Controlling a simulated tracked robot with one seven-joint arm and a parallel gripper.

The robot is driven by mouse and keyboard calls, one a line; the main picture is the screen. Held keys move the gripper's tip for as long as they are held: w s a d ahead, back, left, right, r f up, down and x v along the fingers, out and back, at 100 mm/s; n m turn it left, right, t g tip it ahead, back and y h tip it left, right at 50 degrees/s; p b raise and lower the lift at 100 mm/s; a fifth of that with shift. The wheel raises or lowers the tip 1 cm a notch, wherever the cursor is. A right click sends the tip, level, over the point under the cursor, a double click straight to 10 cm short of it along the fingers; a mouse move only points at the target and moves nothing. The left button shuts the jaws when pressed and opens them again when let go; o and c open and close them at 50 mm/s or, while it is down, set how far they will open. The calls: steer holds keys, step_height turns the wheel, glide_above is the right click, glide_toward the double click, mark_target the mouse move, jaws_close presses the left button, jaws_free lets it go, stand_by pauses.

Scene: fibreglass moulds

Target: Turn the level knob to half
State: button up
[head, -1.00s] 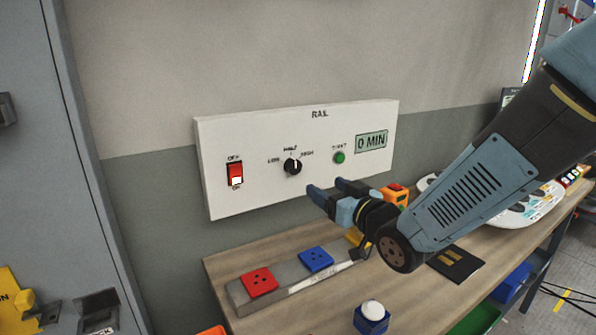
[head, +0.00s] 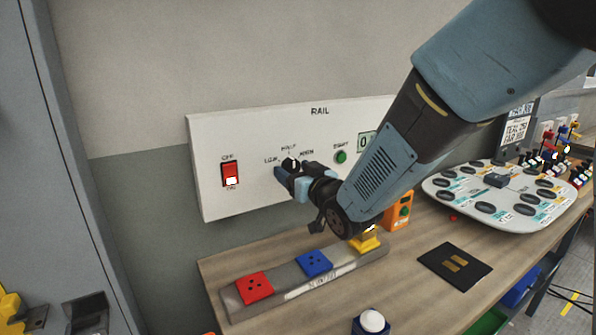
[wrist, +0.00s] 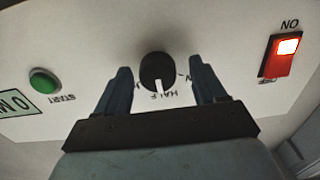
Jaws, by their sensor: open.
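The level knob (head: 291,162) is black and round with a white pointer, on the white RAIL panel (head: 215,200). In the head view it is partly hidden behind my gripper (head: 284,172). In the wrist view, which is upside down, the knob (wrist: 157,70) shows between the fingers of my gripper (wrist: 158,78), with a gap on each side. Its pointer points at the HALF label. LOW and HIGH labels flank it in the head view. My gripper is open and empty. I cannot tell whether the fingertips reach beside the knob or stop short of it.
A red rocker switch (head: 230,174) is left of the knob and a green START button (head: 341,157) right of it. My arm partly covers the display (head: 363,146). Below is a bench (head: 400,300) with a strip of red and blue blocks (head: 225,298).

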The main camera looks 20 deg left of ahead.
steer(key=shift+w, duration=0.1)
steer(key=shift+d, duration=0.1)
steer(key=shift+c, duration=0.6)
steer(key=c, duration=0.9)
steer(key=shift+w+d, duration=0.1)
steer(key=shift+n, duration=1)
steer(key=o, duration=1)
